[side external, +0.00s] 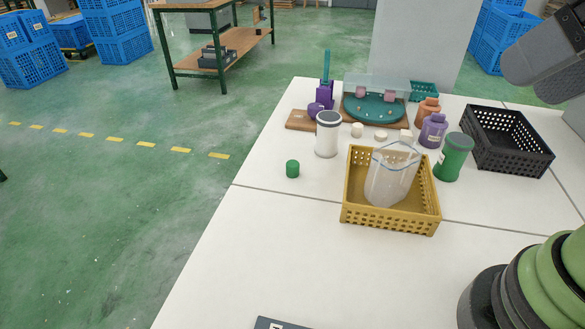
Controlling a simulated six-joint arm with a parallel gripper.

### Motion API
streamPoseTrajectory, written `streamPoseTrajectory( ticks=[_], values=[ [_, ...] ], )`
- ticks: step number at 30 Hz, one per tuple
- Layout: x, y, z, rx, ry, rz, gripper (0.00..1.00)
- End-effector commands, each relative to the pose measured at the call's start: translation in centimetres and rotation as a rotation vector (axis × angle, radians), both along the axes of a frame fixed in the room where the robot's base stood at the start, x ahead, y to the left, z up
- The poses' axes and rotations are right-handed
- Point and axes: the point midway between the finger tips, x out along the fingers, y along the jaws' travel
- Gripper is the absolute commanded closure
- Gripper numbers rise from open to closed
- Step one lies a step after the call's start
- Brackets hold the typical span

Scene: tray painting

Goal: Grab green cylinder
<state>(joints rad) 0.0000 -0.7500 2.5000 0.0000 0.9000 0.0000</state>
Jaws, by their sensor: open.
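A small green cylinder (292,169) stands upright on the white table, left of the yellow crate and near the table's left edge. Nothing touches it. My gripper is not in view; only parts of my arm show at the right edge.
A white jar (327,139) stands behind the small cylinder. A black crate (507,160), purple bottle (433,131) and teal tray (374,107) are farther back. The table front is mostly clear.

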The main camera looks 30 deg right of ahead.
Motion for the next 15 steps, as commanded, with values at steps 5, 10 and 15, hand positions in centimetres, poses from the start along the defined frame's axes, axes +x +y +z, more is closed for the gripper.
streamPoseTrajectory(
  ticks=[5, 10, 15],
  values=[
    [1.2, -0.1, 0.2, -0.014, 0.017, 0.002, 0.39],
    [5.9, -0.3, 0.4, -0.073, 0.067, 0.011, 0.39],
    [12.4, 0.1, -1.2, -0.147, 0.113, 0.035, 0.39]
  ],
)
